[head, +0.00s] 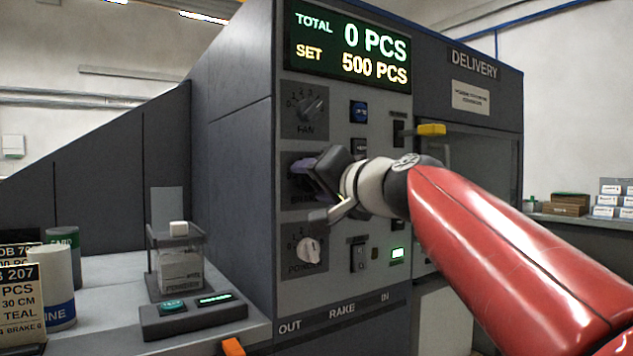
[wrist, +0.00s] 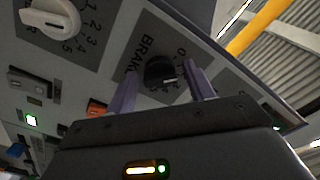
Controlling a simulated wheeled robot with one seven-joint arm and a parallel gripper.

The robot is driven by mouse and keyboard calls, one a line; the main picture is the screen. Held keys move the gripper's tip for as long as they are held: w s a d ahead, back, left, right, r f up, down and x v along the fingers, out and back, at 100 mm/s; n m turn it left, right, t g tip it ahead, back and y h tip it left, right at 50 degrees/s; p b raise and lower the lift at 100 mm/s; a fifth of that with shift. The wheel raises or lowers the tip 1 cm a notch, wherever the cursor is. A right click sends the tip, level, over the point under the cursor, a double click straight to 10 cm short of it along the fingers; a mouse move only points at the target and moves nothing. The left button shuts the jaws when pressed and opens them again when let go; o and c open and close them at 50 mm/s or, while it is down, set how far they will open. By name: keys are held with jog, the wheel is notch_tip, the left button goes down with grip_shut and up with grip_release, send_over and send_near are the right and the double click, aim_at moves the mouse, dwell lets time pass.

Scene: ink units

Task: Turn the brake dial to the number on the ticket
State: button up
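The black brake dial (wrist: 160,71) sits on a dark plate marked BRAKE in the wrist view. Its pale pointer mark faces right in that view; the digits near it are partly hidden, so the setting is unclear. My gripper (wrist: 161,78) is open, one purple finger on each side of the dial, with gaps visible. In the head view my gripper (head: 306,177) is in front of the brake plate and hides the dial. The ticket (head: 20,305) stands at the lower left, cut by the frame edge.
A yellow handle (head: 431,130) sticks out to the right. The display (head: 350,50) reads 0 and 500 PCS.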

jog(key=c, duration=0.8)
jog(key=shift+f+n+b, duration=0.1)
jog(key=shift+n+b, duration=0.2)
jog(key=shift+b, duration=0.15)
jog(key=n+b, duration=0.2)
jog(key=shift+f+b, duration=0.1)
jog(key=shift+b, duration=0.2)
jog(key=shift+n+b, duration=1.1)
jog(key=shift+n, duration=0.5)
jog(key=shift+r, duration=0.2)
jog(key=o, duration=1)
